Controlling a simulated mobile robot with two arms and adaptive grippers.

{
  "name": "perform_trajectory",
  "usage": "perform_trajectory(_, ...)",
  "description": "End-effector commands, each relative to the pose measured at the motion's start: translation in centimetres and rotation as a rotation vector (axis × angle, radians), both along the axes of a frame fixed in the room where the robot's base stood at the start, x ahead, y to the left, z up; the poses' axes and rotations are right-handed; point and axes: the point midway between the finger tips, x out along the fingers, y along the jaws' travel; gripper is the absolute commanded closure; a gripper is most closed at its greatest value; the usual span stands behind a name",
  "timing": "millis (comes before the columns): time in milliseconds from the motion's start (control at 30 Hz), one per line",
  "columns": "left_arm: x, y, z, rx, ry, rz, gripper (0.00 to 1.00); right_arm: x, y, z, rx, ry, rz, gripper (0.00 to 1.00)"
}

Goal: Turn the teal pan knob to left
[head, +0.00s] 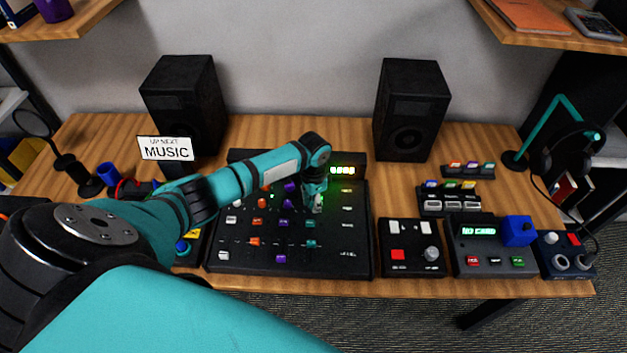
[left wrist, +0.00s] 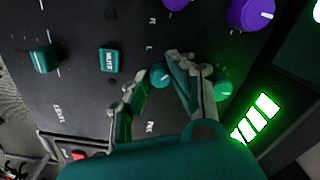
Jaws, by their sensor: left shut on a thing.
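My left gripper (head: 314,199) reaches down onto the right part of the black mixer (head: 360,258). In the left wrist view its two fingers (left wrist: 157,70) stand on either side of the teal pan knob (left wrist: 160,76) and are shut on it. The knob is partly covered by the fingers, and its pointer mark cannot be made out. The letters L and R are printed on the panel near it. In the head view the gripper hides the knob. My right gripper is not in view.
Another teal knob (left wrist: 222,88) sits close beside the right finger. A teal mute button (left wrist: 110,60) and a teal fader (left wrist: 43,60) are in the same strip. Purple knobs (left wrist: 252,12) are near. A black box with a grey knob (head: 410,262) stands right of the mixer.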

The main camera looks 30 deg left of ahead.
Motion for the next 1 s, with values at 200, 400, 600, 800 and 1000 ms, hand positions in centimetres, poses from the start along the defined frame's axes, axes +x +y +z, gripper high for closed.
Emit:
perform_trajectory(200, 0.1, 0.0, 0.5, -0.001, -0.002, 0.207, 1.0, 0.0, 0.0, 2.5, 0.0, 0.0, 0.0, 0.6)
perform_trajectory(400, 0.1, 0.0, 0.5, 0.0, -0.001, 0.389, 1.0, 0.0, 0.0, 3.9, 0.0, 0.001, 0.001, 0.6)
perform_trajectory(600, 0.1, 0.0, 0.4, 0.0, -0.003, 0.542, 1.0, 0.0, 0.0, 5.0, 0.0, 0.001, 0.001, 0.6)
perform_trajectory(800, 0.2, 0.1, 0.3, 0.0, -0.003, 0.65, 1.0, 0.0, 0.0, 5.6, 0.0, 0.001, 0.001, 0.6)
perform_trajectory(1000, 0.2, 0.2, 0.2, 0.001, -0.005, 0.71, 1.0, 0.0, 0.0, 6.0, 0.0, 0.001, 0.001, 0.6)
